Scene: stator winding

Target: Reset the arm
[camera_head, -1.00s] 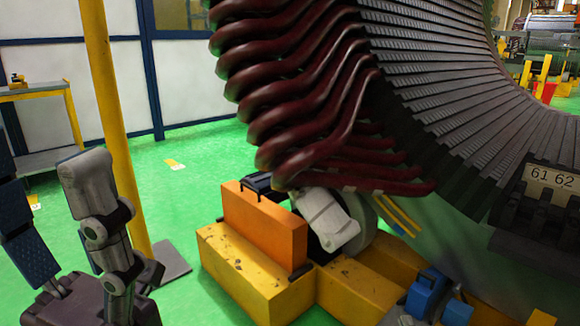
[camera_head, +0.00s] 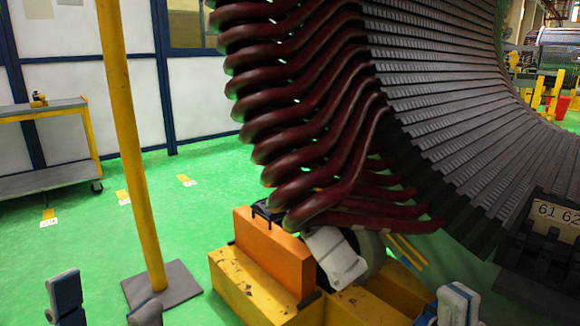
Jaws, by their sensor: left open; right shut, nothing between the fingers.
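My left gripper (camera_head: 106,304) shows only as two separate grey and blue finger parts at the bottom left edge. It is open, with green floor between the fingers. My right gripper (camera_head: 455,306) shows at the bottom edge, right of centre, with its light fingers close together, shut and empty. It is in front of the yellow base under the stator. The rest of both arms is below the picture. No task object is in either gripper.
The large stator (camera_head: 450,110) with dark red coil bars (camera_head: 300,120) fills the upper right. An orange block (camera_head: 272,250) sits on the yellow base (camera_head: 250,288). A yellow post (camera_head: 130,140) stands at left, and a cart (camera_head: 50,181) behind it.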

